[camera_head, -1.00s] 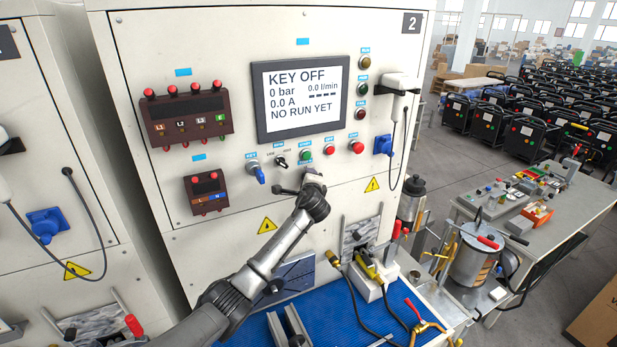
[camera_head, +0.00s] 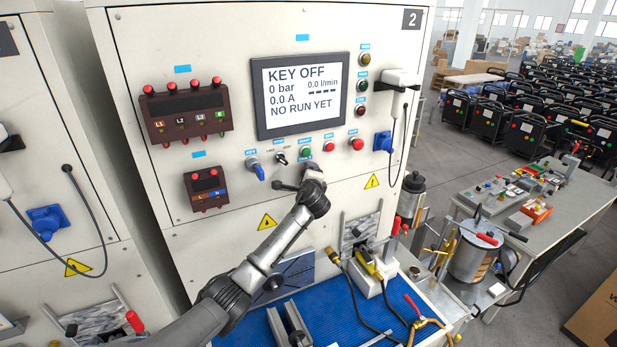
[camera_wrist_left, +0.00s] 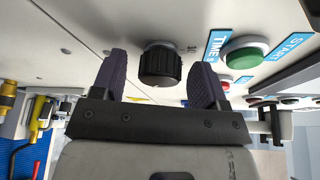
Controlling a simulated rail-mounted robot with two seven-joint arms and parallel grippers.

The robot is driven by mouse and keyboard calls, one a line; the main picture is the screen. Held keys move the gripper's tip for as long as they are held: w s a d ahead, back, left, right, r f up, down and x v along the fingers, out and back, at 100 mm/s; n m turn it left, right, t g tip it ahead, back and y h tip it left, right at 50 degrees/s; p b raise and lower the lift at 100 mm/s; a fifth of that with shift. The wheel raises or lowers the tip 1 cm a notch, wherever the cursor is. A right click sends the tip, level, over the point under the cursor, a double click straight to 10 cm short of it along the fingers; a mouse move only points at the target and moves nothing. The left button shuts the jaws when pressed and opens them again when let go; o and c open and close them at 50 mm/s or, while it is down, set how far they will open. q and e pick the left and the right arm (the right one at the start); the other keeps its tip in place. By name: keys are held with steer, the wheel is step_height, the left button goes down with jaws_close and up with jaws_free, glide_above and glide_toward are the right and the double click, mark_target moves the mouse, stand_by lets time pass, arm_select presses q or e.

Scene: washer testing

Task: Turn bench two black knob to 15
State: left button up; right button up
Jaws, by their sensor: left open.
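In the left wrist view the ribbed black knob (camera_wrist_left: 160,66) appears between the two dark fingers of my left gripper (camera_wrist_left: 160,80), under the blue TIME label (camera_wrist_left: 216,44). My left gripper is open, with a visible gap on each side of the knob. The knob's scale setting is too small to read. My right gripper is not in view.
The screen (camera_head: 301,95) reads KEY OFF, 0 bar and NO RUN YET. The blue key switch (camera_head: 256,170), green button (camera_head: 306,153) and red buttons (camera_head: 328,147) are close beside the knob. A blue mat (camera_head: 340,310) with clamps and hoses lies below.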

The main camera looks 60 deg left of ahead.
arm_select(q)
steer(key=shift+d, duration=0.1)
steer(key=b+v, duration=0.4)
steer(key=v, duration=0.9)
steer(key=shift+s+d, duration=0.2)
steer(key=shift+d, duration=0.05)
steer(key=shift+r, duration=0.1)
